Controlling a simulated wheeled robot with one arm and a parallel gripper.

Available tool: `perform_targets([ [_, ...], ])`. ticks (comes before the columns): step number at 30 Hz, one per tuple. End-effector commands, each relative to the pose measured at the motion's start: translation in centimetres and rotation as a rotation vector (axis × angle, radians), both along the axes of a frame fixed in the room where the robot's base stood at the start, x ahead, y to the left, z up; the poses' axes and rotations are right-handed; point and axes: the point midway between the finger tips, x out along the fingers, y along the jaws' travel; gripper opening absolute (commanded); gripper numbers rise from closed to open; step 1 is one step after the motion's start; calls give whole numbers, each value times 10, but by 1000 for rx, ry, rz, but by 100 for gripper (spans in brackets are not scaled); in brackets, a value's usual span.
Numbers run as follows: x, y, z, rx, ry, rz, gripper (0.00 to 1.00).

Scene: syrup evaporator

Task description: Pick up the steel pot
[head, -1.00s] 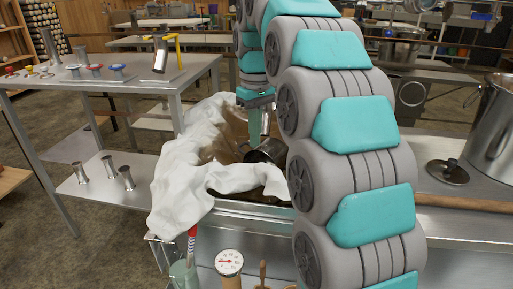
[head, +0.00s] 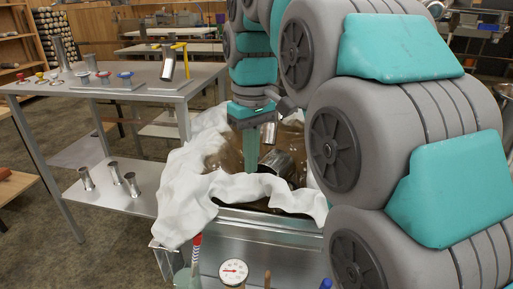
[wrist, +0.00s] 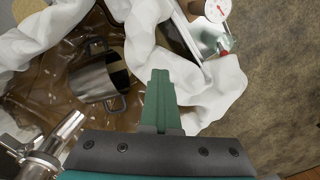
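The steel pot (wrist: 97,79) lies tilted in the brown liquid of an evaporator pan, with loop handles showing in the wrist view. In the head view the pot (head: 284,160) is partly visible between white cloth and my arm. My gripper (head: 250,160) points down with green fingers left of the pot in the head view. In the wrist view my gripper (wrist: 160,75) is right of the pot, with a visible gap between them in the picture. The fingers overlap in line, so their opening is unclear. Nothing shows held.
White crumpled cloth (head: 190,185) drapes over the pan's rim. A metal fitting (wrist: 60,135) is at lower left in the wrist view. A dial thermometer (head: 233,271) stands in front of the pan. A steel table (head: 130,92) with several small items stands at left.

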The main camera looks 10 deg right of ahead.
Motion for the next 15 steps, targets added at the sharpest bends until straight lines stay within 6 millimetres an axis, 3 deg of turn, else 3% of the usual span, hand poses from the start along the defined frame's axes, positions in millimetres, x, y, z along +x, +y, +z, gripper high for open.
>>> perform_targets([
  [6,-40,16,0,-2,-1,2,0],
  [15,-66,27,-1,-1,2,0,0],
])
